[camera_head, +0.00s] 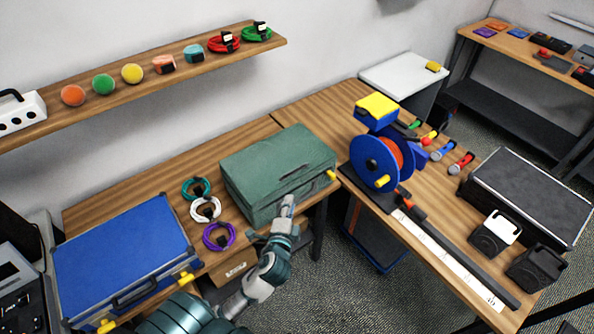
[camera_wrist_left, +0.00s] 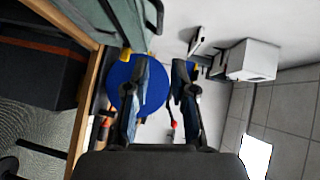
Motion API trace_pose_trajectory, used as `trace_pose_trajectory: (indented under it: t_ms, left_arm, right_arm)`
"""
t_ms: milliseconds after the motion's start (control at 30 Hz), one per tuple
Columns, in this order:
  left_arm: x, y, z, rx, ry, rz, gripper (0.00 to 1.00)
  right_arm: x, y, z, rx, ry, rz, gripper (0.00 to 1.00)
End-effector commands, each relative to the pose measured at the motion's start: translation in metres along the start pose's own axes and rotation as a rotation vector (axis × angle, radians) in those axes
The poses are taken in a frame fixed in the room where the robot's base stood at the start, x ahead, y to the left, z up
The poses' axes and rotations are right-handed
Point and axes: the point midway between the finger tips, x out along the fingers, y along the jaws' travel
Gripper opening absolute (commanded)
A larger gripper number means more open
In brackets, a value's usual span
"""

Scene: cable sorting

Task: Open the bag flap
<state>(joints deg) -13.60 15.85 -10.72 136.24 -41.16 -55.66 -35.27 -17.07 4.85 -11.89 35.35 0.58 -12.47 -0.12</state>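The bag is a dark green case (camera_head: 278,170) with its lid down, lying on the wooden table in the middle of the head view. A dark handle shows on its front side and a yellow latch (camera_head: 331,175) at its right front corner. In the left wrist view, part of the green case (camera_wrist_left: 122,22) is at the top. My left gripper (camera_head: 274,222) is at the front of the case, near its front edge. Its two fingers are apart with nothing between them in the left wrist view (camera_wrist_left: 160,85). I cannot tell whether a fingertip touches the case. My right gripper is not in view.
Teal, white and purple cable coils (camera_head: 206,209) lie left of the green case. A blue case (camera_head: 125,258) is farther left. A blue cable reel (camera_head: 376,162) stands to the right. A wall shelf (camera_head: 140,87) runs above the table.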

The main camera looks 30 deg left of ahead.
Motion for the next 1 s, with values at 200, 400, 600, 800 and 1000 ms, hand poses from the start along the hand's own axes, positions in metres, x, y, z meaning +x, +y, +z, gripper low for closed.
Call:
trace_pose_trajectory:
  t_ms: [200,400,600,800,1000]
  left_arm:
    - [0.050,-0.002,0.005,-0.002,-0.002,-0.001,0.25]
    - [0.098,0.000,0.004,-0.002,-0.001,0.001,0.25]
    - [0.137,-0.001,0.000,-0.001,-0.001,0.000,0.25]
    - [0.156,0.000,-0.001,0.000,0.000,0.001,0.25]
    - [0.162,0.001,0.002,-0.003,0.001,0.002,0.25]
  right_arm:
    - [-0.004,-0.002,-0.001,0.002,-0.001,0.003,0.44]
    - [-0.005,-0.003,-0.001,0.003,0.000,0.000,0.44]
    - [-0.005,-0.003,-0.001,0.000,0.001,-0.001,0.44]
    - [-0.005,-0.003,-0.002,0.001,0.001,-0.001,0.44]
    - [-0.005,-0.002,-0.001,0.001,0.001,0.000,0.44]
